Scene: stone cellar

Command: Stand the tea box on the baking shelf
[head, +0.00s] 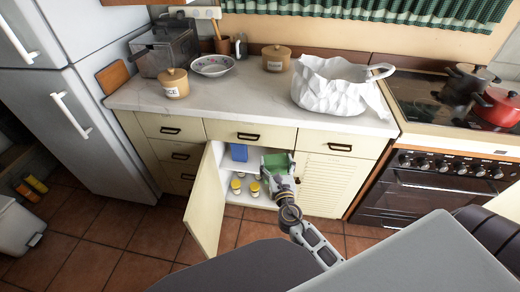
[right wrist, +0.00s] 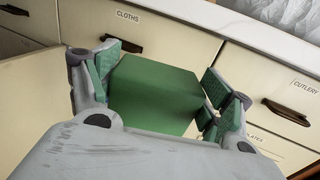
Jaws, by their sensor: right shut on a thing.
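The tea box appears to be the plain green box (head: 277,160); no lettering on it is readable. My right gripper (head: 279,168) is shut on it, in front of the open cupboard under the counter. In the right wrist view the green box (right wrist: 155,88) sits between the two green finger pads, with the drawer fronts behind it. The open cupboard (head: 226,176) has a pale interior with a blue box (head: 239,152) and several yellow-lidded jars (head: 236,187). No baking label is readable, and my arm and the box hide the cupboard's right part. My left gripper is out of view.
The cupboard door (head: 205,204) stands open on the left, sticking out over the floor. Drawers labelled CLOTHS (right wrist: 112,43) and CUTLERY (right wrist: 290,112) are shut above. The counter (head: 235,103) holds a white bag (head: 330,90) and canisters. The oven (head: 430,185) is on the right.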

